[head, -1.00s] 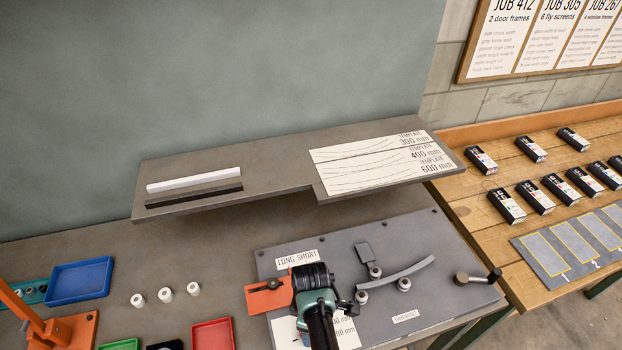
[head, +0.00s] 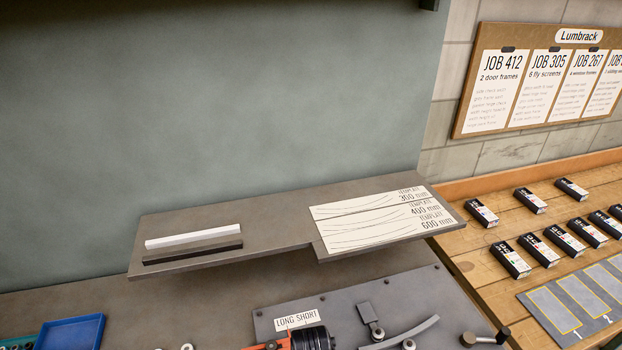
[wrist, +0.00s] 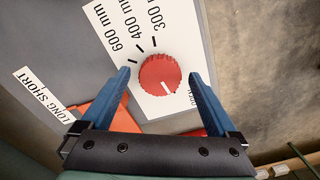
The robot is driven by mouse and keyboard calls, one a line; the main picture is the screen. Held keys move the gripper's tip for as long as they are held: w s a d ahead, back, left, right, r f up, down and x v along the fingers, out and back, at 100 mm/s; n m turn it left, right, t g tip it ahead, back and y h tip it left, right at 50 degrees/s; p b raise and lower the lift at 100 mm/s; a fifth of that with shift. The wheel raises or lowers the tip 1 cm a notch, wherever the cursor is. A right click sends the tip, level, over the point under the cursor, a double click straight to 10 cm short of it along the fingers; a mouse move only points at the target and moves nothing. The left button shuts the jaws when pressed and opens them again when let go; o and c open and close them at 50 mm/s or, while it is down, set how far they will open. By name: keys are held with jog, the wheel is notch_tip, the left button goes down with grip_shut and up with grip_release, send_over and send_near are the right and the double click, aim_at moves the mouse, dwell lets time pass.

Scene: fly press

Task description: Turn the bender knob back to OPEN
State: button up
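The bender knob (wrist: 158,76) is a round red dial on a white label plate (wrist: 180,22) in the wrist view. The plate reads 600 mm, 400 mm and 300 mm, with OPEN partly covered by my right finger. The knob's short white mark points toward the lower right, on the OPEN side. My gripper (wrist: 158,74) is open, its blue fingers on either side of the knob, with a gap visible to each.
An orange part (wrist: 108,102) lies near the left finger. A shelf (head: 285,225) with a template sheet (head: 375,217) and two bars overhangs the bench behind the bender. A wooden table (head: 480,280) with black boxes stands at the right. A blue tray (head: 68,332) sits at the lower left.

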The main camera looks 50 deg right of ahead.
notch_tip(320, 180, up, 13)
jog(key=b, duration=0.2)
dwell(0.6)
dwell(0.4)
